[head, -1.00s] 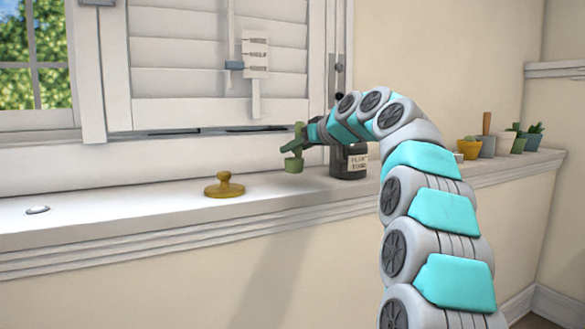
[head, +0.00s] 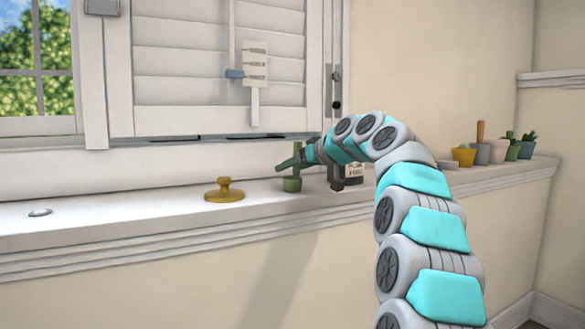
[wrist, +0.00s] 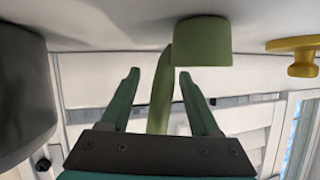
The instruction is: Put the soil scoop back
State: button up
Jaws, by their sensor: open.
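The green soil scoop (head: 292,184), a small cup with an upright handle, stands on the white window sill (head: 130,219). It appears to rest on the sill. My gripper (head: 290,162) is at its handle, reaching in from the right. In the wrist view, where the sill is at the top, the scoop's cup (wrist: 203,42) is beyond the fingertips. Its bent handle runs down between the two green fingers of my gripper (wrist: 159,76). The fingers are apart, with gaps beside the handle.
A dark plant-food bottle (head: 354,174) stands close right of the scoop, also large in the wrist view (wrist: 22,95). A yellow knobbed object (head: 224,191) is to the left. Several pots, including a yellow one (head: 464,156), line the right end. A metal disc (head: 40,212) lies far left.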

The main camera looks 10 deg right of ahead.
jog(key=shift+r, duration=0.2)
jog(key=v, duration=1.2)
jog(key=shift+b, duration=0.4)
